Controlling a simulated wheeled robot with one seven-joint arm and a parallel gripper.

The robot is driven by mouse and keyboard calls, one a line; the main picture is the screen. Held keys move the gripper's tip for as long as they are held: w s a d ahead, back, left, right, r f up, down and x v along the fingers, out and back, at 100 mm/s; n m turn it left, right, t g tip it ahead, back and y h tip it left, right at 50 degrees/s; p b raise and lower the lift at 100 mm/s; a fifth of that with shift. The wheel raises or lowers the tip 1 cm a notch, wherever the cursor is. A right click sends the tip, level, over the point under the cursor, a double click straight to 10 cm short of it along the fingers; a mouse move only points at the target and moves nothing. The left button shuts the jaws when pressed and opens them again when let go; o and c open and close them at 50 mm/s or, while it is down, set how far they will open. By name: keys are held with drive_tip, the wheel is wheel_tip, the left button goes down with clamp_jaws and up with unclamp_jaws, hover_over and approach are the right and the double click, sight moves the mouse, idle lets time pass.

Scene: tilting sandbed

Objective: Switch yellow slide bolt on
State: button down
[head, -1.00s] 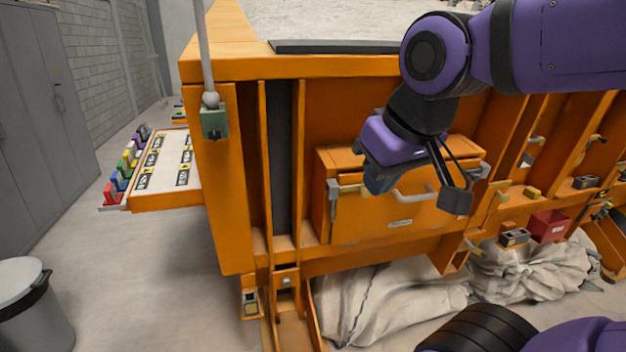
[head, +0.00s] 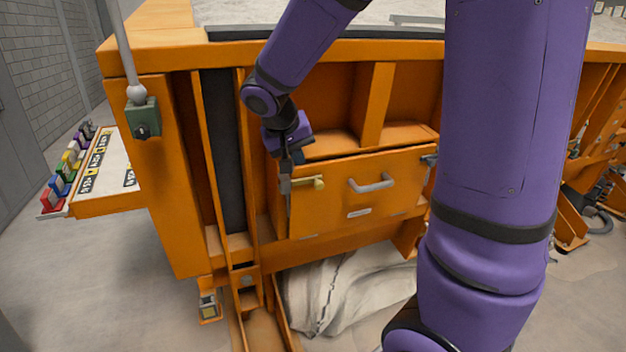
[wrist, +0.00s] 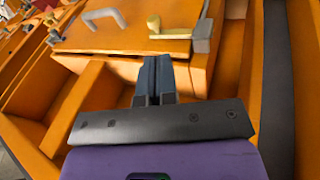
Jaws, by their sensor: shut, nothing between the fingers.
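The yellow slide bolt (head: 318,183) is on the front of the orange drawer box (head: 340,205), near its left edge. Its grey bracket (head: 285,187) sits beside it at the corner. In the wrist view the yellow bolt (wrist: 155,25) shows with its bent knob, next to the grey bracket (wrist: 203,35). My gripper (head: 298,157) is at the upper left of the drawer, just above the bolt in the head view. In the wrist view its two fingers (wrist: 158,62) are together and empty, and appear apart from the bolt.
A grey drawer handle (head: 372,183) is right of the bolt. A second grey latch part (head: 429,160) is at the drawer's right edge. Orange upright ribs (head: 207,150) stand left of the drawer. A green box with a lever (head: 143,118) is on the left post.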

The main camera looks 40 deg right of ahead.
sight(309, 181)
drive_tip(key=shift+h, duration=0.3)
drive_tip(key=x, duration=0.4)
drive_tip(key=w+x, duration=0.1)
drive_tip(key=x, duration=0.3)
drive_tip(key=w+x, duration=0.1)
drive_tip(key=x, duration=0.4)
drive_tip(key=shift+w+a+r, duration=0.1)
drive_tip(key=shift+w+r, duration=0.05)
